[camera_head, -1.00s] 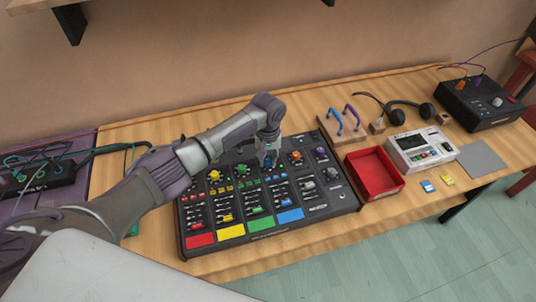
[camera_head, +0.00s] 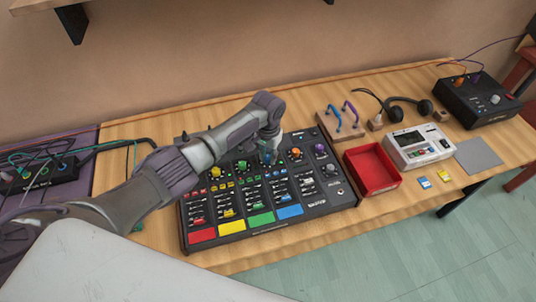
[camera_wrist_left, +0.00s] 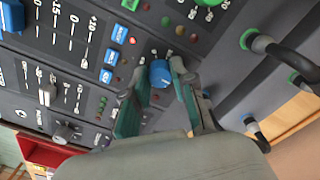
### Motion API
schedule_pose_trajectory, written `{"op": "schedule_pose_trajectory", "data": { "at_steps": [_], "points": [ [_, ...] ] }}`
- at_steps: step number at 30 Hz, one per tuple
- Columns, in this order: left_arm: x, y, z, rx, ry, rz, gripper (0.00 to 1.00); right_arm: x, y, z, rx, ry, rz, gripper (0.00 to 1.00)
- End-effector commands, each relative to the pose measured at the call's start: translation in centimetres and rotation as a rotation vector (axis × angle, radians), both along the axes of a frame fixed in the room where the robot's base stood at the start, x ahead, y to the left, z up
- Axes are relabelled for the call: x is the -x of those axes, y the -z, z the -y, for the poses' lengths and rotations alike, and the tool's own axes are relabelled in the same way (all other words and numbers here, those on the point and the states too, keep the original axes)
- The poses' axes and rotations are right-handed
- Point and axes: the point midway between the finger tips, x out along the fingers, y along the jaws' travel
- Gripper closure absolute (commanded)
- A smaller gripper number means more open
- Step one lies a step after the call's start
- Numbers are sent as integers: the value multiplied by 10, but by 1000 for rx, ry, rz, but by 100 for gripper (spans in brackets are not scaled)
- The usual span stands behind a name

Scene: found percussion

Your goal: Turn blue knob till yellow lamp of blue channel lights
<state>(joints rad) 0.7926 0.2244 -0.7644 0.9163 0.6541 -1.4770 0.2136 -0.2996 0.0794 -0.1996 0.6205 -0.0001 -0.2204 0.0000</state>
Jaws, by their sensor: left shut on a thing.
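The blue knob (camera_wrist_left: 160,73) is on the dark mixer panel, between the two fingers of my left gripper (camera_wrist_left: 161,82) in the left wrist view. The gripper is shut on it from above. In the head view, my left gripper (camera_head: 268,153) reaches down onto the upper part of the mixer (camera_head: 335,205), at the blue channel, and mostly hides the knob. The blue channel ends in a blue pad (camera_head: 290,212). Small lamps dot the panel near the fingers, but I cannot tell whether the blue channel's yellow lamp is lit. My right gripper is not in view.
Green (camera_head: 242,165), orange (camera_head: 296,153) and purple (camera_head: 320,150) knobs sit close by on the mixer. A red tray (camera_head: 372,182) and a white device (camera_head: 420,148) stand to its right. A cabled black box (camera_head: 40,178) is at the left.

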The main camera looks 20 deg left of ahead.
Motion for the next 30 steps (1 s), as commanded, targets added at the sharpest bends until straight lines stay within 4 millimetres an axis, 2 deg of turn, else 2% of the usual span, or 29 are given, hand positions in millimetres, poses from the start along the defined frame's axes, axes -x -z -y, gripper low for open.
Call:
{"op": "schedule_pose_trajectory", "data": {
  "at_steps": [10,11,15,25,30],
  "points": [
    [0,0,0,0,1,1,100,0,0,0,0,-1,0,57],
    [0,0,0,0,1,1,69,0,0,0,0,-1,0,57],
    [0,0,0,0,0,1,49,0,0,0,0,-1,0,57],
    [-1,-3,0,0,0,2,49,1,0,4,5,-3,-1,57],
    [-1,-26,0,2,1,5,49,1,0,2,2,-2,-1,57]
  ]
}}
